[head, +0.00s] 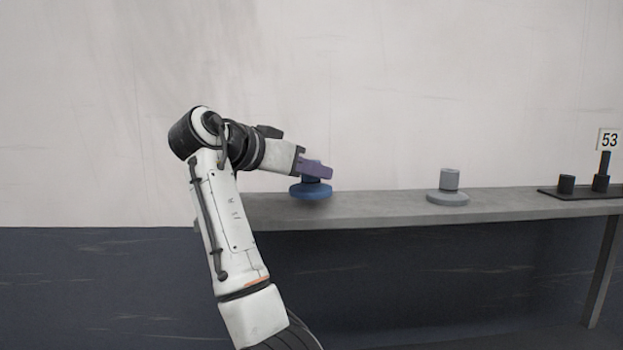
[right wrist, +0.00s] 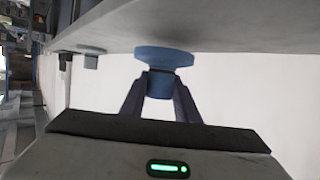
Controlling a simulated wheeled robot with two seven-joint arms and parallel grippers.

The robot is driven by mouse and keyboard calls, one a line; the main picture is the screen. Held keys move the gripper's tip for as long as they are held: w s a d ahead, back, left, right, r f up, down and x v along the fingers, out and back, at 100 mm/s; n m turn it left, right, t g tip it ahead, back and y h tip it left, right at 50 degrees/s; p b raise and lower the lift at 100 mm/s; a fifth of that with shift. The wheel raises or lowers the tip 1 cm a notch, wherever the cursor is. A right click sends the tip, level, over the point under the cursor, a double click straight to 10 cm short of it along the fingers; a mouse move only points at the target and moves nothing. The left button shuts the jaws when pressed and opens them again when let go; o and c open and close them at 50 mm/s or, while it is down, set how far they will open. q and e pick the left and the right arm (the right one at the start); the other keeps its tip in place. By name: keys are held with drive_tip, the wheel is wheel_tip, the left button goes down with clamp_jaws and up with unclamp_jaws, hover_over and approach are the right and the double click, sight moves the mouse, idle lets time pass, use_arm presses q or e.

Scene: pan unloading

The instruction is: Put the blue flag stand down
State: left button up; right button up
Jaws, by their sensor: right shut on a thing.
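The blue flag stand (head: 311,191) has a round disc base and a short post. It is upright at the left part of the grey shelf (head: 370,207), with its base low over or on the shelf top; I cannot tell for sure whether it touches. My right gripper (head: 317,170) is shut on its post from the left, with purple fingers around it. In the right wrist view the picture is upside down: the blue stand (right wrist: 165,57) is between the two fingers (right wrist: 160,85), its disc against the shelf surface (right wrist: 225,25) in the picture. My left gripper is not in view.
A grey flag stand (head: 448,190) stands on the shelf to the right. Further right is a black tray (head: 560,194) with dark cylinders and a sign reading 53 (head: 609,140). The shelf between the two stands is clear. A pale wall (head: 400,80) is behind.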

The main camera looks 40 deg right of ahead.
drive_tip(key=shift+f, duration=0.9)
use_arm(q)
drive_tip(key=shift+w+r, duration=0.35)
use_arm(e)
drive_tip(key=shift+f, duration=0.15)
drive_tip(key=o, duration=1.1)
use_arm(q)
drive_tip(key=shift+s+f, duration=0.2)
use_arm(e)
drive_tip(key=shift+o, duration=0.2)
